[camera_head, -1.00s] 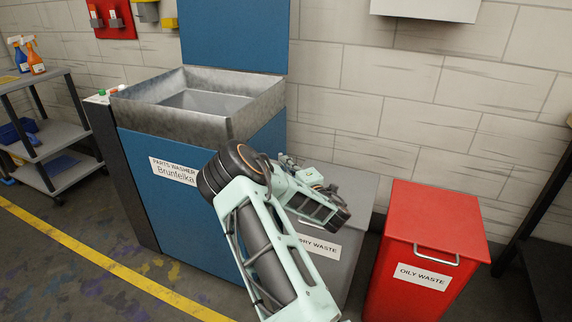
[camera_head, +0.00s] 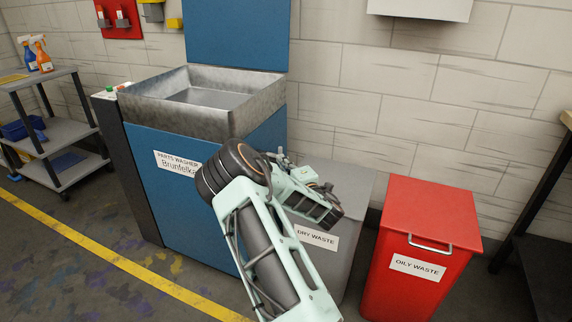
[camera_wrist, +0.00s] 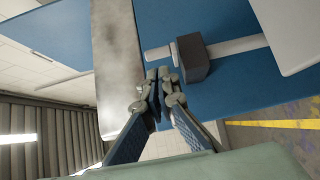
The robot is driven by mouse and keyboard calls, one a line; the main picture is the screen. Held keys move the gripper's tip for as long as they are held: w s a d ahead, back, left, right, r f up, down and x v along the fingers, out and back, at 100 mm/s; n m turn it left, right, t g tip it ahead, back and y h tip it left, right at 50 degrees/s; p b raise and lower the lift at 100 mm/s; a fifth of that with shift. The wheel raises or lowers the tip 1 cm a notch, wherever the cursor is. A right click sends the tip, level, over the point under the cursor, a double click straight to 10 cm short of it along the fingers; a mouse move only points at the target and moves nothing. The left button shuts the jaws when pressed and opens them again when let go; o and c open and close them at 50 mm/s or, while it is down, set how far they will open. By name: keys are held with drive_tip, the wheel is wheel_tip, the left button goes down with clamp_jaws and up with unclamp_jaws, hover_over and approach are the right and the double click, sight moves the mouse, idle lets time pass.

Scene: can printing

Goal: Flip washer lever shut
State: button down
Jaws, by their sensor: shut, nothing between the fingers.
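The blue parts washer (camera_head: 158,195) stands left of centre in the head view, with a metal basin (camera_head: 180,118) on top and its blue lid (camera_head: 236,35) raised. In the wrist view, a pale bar with a dark block (camera_wrist: 193,60) lies along the washer's blue side (camera_wrist: 222,92); it looks like the lever. My gripper (camera_wrist: 165,76) is shut and empty, with its tips close to the block's left end and the bar. I cannot tell whether they touch. In the head view my arm hides the lever and most of the gripper.
A grey dry waste bin (camera_head: 350,185) and a red oily waste bin (camera_head: 432,205) stand right of the washer, close to my arm. A cart (camera_head: 68,132) with spray bottles is at the left. The floor in front of the washer is clear.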

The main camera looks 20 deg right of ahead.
drive_tip(key=s+d+p, duration=0.1)
drive_tip(key=s+d, duration=0.5)
drive_tip(key=s, duration=0.2)
drive_tip(key=shift+p, duration=0.4)
